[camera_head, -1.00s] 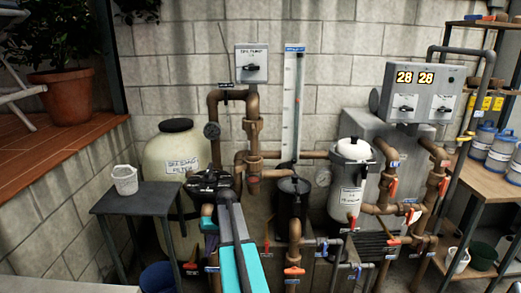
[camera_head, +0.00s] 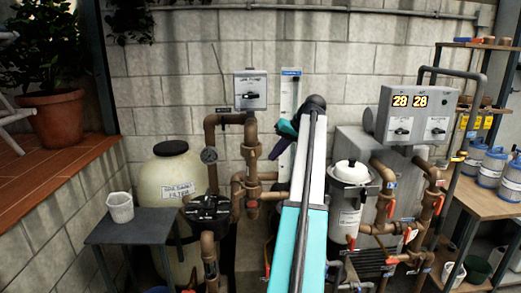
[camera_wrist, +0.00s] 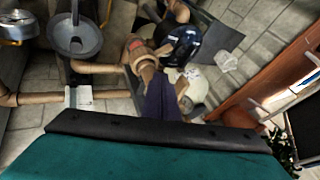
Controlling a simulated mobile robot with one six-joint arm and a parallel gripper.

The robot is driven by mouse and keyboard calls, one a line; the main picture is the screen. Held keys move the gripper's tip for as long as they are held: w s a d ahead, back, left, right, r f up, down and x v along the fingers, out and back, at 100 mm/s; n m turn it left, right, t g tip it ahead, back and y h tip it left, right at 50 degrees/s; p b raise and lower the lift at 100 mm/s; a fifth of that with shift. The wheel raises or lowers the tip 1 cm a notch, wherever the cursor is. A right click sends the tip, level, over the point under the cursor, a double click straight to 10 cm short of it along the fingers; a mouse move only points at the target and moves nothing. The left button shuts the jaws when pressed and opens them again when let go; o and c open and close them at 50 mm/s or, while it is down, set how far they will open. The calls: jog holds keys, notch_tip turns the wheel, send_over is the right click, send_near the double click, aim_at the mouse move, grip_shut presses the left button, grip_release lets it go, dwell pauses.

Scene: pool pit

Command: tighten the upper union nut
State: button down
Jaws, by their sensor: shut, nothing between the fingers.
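The brown vertical pipe left of the gauge board carries thick union fittings. The upper union nut (camera_head: 250,148) sits above a second, lower fitting (camera_head: 252,186). My gripper (camera_head: 273,156) is raised just right of the upper nut in the head view, its dark purple fingers pointing left and down. The fingers are together and empty. Whether they touch the nut cannot be told. In the wrist view the purple fingers (camera_wrist: 160,99) overlap the end of a brown pipe fitting (camera_wrist: 147,66); which union this is I cannot tell for certain.
A black pump lid (camera_head: 208,209) and cream filter tank (camera_head: 171,178) stand left, beside a small table (camera_head: 135,224) with a white cup (camera_head: 120,207). A white-topped canister (camera_head: 350,185) and more brown pipes stand right. A switch box (camera_head: 250,89) hangs above the pipe.

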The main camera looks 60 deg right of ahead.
aim_at(254, 152)
jog(key=w+d+v, duration=0.1)
jog(key=v, duration=0.7)
jog(key=shift+d+r+h+p, duration=0.25)
jog(key=shift+r+h+p, duration=0.05)
jog(key=shift+r, duration=0.05)
jog(key=shift+w+f, duration=0.15)
jog(key=w+a+f+p, duration=0.2)
jog(key=w+f+p, duration=0.2)
jog(key=w+f, duration=0.3)
jog(key=shift+w+a+f, duration=0.3)
jog(key=shift+w+f, duration=0.05)
jog(key=shift+w, duration=0.6)
